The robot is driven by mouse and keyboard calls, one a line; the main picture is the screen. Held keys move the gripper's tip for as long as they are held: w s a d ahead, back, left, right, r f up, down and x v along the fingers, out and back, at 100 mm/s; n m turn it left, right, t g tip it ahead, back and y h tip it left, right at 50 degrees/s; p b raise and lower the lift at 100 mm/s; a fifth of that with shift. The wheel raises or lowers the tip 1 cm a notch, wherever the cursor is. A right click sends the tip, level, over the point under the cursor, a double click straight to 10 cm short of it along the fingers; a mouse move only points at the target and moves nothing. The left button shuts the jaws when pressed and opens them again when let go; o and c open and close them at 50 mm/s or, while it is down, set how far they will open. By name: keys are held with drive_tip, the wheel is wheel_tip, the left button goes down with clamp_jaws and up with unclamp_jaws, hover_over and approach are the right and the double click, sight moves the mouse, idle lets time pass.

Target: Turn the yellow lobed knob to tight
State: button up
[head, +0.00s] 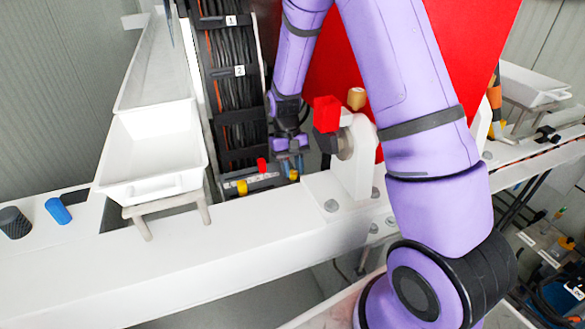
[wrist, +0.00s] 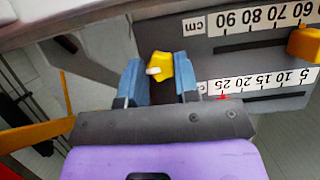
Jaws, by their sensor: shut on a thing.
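The yellow lobed knob (wrist: 165,72) sits between the two blue fingers of my gripper (wrist: 160,85) in the wrist view. The fingers are shut on it, one on each side. A white mark shows on the knob, pointing left. In the head view my gripper (head: 288,162) is low beside the white beam, with a yellow knob (head: 293,175) at its fingertips. The knob's base is partly hidden by the gripper. I see no readable tight label.
A grey panel with centimetre scales (wrist: 245,85) lies right of the knob, with a red pointer (wrist: 222,97). In the head view, a red block (head: 327,114) on a white bracket (head: 357,160) stands close right of my gripper.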

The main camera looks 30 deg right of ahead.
drive_tip(key=o, duration=0.9)
drive_tip(key=shift+o, duration=0.2)
drive_tip(key=v, duration=1.1)
drive_tip(key=shift+f, duration=0.1)
